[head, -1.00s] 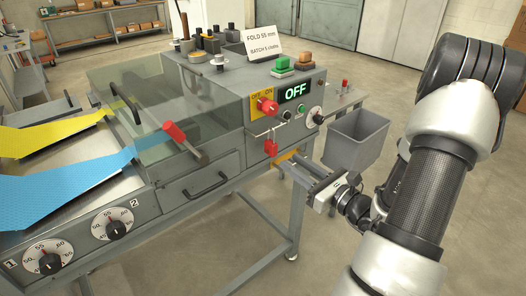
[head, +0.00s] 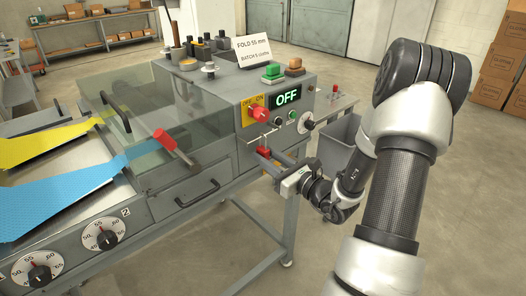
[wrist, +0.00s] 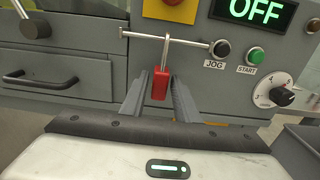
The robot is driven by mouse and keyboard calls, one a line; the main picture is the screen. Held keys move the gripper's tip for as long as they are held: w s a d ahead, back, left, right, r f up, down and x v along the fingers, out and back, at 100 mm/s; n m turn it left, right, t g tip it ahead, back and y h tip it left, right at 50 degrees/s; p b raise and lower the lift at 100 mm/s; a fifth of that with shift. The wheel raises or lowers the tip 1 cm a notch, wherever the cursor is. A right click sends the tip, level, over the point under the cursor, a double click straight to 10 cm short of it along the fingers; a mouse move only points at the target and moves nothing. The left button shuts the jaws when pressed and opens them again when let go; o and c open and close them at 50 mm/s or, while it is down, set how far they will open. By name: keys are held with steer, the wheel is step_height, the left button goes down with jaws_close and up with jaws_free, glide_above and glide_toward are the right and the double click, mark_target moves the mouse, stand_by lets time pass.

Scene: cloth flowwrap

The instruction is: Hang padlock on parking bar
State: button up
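A red padlock (head: 263,152) hangs by its shackle from a thin metal bar (head: 259,139) on the machine's front panel, below the red switch knob. In the wrist view the padlock (wrist: 160,84) hangs upright near the middle of the bar (wrist: 190,41). My gripper (head: 272,163) is at the padlock; in the wrist view its two fingers (wrist: 160,78) stand on either side of the padlock's body. Narrow gaps seem to show beside it, so the fingers look open. The red switch knob (head: 259,114) sits on a yellow plate, and the display (head: 287,97) reads OFF.
The JOG button (wrist: 220,48), START button (wrist: 255,55) and a dial (wrist: 283,97) are right of the bar. A drawer handle (head: 198,194) is to the left. A grey bin (head: 338,135) stands behind my arm. A red-handled lever (head: 168,137) crosses the clear cover.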

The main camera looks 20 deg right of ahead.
steer(key=shift+c, duration=0.3)
jaws_close()
steer(key=shift+r+p, duration=0.8)
steer(key=shift+r, duration=0.15)
steer(key=shift+s, duration=0.1)
steer(key=v, duration=0.6)
steer(key=shift+s+d, duration=0.15)
steer(key=shift+s, duration=0.25)
stand_by(0.9)
steer(key=shift+f, duration=0.1)
